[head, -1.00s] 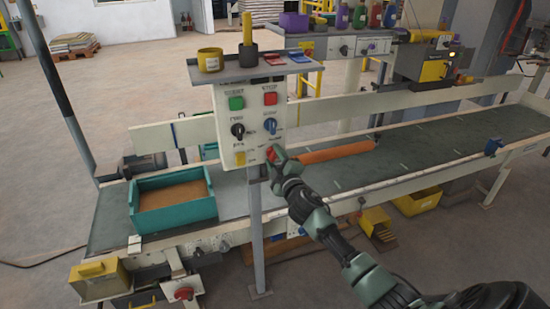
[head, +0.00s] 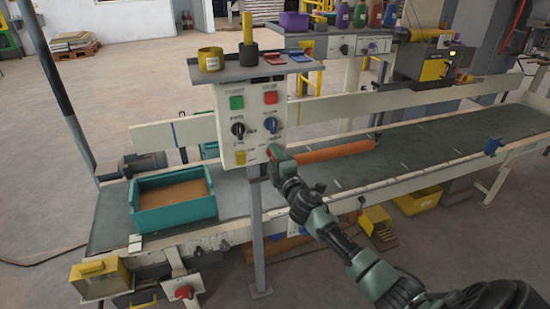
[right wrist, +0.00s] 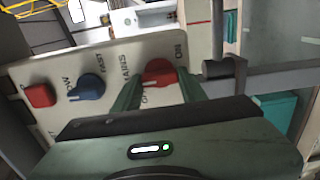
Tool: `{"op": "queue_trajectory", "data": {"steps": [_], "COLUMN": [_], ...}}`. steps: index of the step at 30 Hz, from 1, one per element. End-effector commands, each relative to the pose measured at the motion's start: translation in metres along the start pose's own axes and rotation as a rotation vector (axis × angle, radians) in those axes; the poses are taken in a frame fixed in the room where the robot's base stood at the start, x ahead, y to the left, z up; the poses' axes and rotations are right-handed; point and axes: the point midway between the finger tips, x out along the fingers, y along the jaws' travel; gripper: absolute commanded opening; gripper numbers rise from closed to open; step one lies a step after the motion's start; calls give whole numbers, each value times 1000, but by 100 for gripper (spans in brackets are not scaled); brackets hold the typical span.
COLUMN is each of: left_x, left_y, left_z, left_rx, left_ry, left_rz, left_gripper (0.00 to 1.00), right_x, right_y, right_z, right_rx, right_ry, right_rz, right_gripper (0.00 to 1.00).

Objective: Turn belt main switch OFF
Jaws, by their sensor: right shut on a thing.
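The control panel (head: 249,122) stands on a post in front of the conveyor belt. Its red mains switch (right wrist: 158,73) is at the lower right corner, with ON lettering beside it in the right wrist view; the other label is partly hidden. My right gripper (head: 275,156) is at that corner, and its two green fingers (right wrist: 158,90) are shut on the red switch, one on each side. In the head view the gripper mostly covers the switch. I cannot clearly tell where its pointer stands. My left gripper is not in view.
The panel also has a green button (head: 236,103), a red button (head: 270,98), a black knob (head: 238,129), a blue knob (head: 270,125) and a yellow button (head: 239,158). A teal crate (head: 175,219) sits on the belt. An orange roll (head: 335,152) lies right of the gripper.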

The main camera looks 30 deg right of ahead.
Motion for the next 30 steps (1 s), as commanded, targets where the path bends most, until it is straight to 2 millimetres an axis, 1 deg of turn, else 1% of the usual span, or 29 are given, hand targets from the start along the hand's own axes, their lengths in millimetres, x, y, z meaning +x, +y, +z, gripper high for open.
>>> {"op": "queue_trajectory", "data": {"steps": [8,9,10,11,19,22,26,30], "left_x": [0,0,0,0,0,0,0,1], "left_y": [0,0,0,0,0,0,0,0], "left_z": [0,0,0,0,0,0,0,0], "left_rx": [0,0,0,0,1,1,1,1], "left_ry": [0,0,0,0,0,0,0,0], "left_rz": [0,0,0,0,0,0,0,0], "left_gripper": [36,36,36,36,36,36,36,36], "right_x": [0,0,0,0,0,-4,-20,-44], "right_y": [-2,-2,-2,-2,-1,-1,-2,-3], "right_z": [0,0,0,0,0,0,0,0], "right_rx": [-5,-5,-5,-5,-2,-2,-3,-4], "right_ry": [1,1,1,1,1,1,2,2], "right_rz": [-3,-3,-3,-3,-1,-1,-2,-3], "right_gripper": [1,53,61,64,64,64,64,64]}}
